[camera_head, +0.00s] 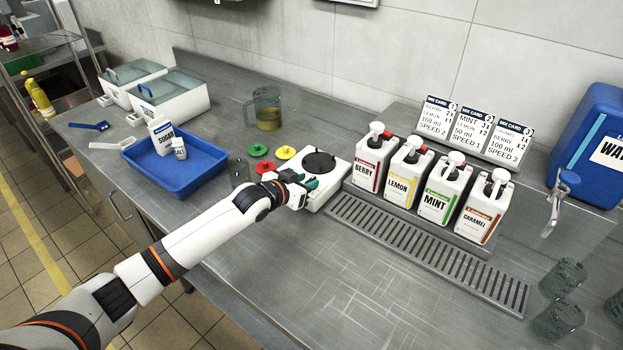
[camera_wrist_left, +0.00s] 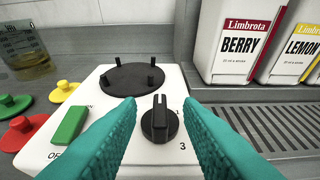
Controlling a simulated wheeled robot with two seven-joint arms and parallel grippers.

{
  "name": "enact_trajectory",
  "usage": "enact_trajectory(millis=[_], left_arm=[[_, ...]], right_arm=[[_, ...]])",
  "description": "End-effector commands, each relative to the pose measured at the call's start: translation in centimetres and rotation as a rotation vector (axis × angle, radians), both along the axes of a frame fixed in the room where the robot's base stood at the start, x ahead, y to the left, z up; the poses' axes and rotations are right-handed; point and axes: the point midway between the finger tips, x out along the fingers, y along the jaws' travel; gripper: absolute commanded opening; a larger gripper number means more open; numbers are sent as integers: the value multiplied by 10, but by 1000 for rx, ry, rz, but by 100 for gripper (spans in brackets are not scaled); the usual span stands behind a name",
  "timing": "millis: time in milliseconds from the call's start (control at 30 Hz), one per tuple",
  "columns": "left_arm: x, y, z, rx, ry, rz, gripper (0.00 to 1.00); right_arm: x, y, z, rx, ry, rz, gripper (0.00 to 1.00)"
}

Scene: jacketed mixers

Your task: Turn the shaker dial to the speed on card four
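The white shaker (camera_head: 328,187) has a dark round plate with short pegs; it also shows in the left wrist view (camera_wrist_left: 95,150). Its black dial (camera_wrist_left: 159,120) has an upright ridge, with a "3" at its lower right and part of another mark at its upper right. I cannot tell which mark it is set to. My left gripper (camera_head: 299,190) is open, with its teal fingers (camera_wrist_left: 162,135) on either side of the dial, apparently not touching it. Three mix cards (camera_head: 473,130) stand behind the bottles; their corner numbers are too small to read surely. My right gripper is not in view.
A green rocker switch (camera_wrist_left: 70,124) lies left of the dial. Berry (camera_head: 367,167), lemon (camera_head: 402,178), mint and caramel bottles stand to the right above a drain grate (camera_head: 430,250). Coloured lids, a jug (camera_head: 267,108) and a blue tray (camera_head: 200,180) lie left.

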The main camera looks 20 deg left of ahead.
Motion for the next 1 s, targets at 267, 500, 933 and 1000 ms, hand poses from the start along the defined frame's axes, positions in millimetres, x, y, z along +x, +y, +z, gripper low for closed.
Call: enact_trajectory(millis=[267, 500, 933, 1000], left_arm=[[24, -9, -11, -1, 0, 0, 33], [26, -10, -12, 0, 0, 0, 33], [26, -10, -12, 0, 0, -1, 0], [26, -10, -12, 0, 0, -3, 0]], right_arm=[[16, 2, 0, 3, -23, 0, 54], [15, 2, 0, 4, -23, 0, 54], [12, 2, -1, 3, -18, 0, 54], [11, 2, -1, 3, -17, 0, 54]])
